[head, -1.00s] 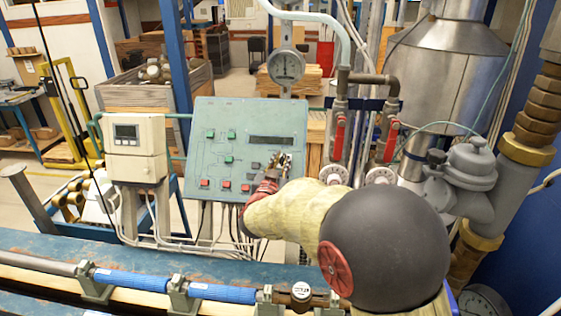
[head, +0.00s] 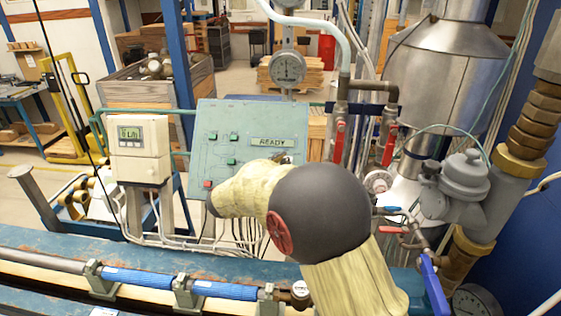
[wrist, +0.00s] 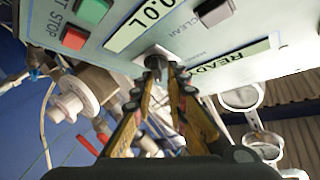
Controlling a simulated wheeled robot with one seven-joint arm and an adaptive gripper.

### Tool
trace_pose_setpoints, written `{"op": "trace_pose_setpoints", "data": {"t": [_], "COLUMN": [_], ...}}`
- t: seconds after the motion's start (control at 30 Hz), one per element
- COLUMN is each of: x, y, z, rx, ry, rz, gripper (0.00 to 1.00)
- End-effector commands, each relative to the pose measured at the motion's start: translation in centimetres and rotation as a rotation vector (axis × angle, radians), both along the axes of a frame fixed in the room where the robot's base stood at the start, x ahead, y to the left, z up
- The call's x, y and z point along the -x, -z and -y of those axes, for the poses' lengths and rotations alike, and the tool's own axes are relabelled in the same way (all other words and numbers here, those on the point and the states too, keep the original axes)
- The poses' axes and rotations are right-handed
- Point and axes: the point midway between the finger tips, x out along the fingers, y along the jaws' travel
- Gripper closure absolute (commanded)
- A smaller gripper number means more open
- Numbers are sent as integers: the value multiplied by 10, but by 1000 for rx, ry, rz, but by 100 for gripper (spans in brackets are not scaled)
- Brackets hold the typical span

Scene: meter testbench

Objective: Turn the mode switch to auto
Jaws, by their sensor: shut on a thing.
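The green control panel (head: 215,118) stands in the middle of the head view. In the wrist view, the mode switch (wrist: 157,53), a small grey knob, projects from the panel face. My gripper (wrist: 166,75) is shut on this knob, with the fingertips on either side of it. The switch's pointer and its position marks cannot be read. In the head view, my arm hides the switch and most of the panel's lower right.
The panel's display (head: 271,142) reads READY. A red STOP button (wrist: 74,38) and a green button (wrist: 92,10) lie near the knob. A lit meter box (head: 138,150) stands left of the panel. Pipes with red-handled valves (head: 339,140) stand to the right. A blue-sleeved pipe (head: 225,291) runs in front.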

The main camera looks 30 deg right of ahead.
Motion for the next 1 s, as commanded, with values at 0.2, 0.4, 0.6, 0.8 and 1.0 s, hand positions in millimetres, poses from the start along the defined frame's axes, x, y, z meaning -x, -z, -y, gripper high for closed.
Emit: {"op": "trace_pose_setpoints", "data": {"t": [0.2,0.4,0.6,0.8,1.0], "x": [4,4,5,5,5], "y": [7,8,9,10,10], "z": [4,3,3,3,3], "rx": [-22,-33,-37,-40,-40], "ry": [34,44,50,52,52], "rz": [1,7,8,8,8], "gripper": [100,100,100,100,100]}}
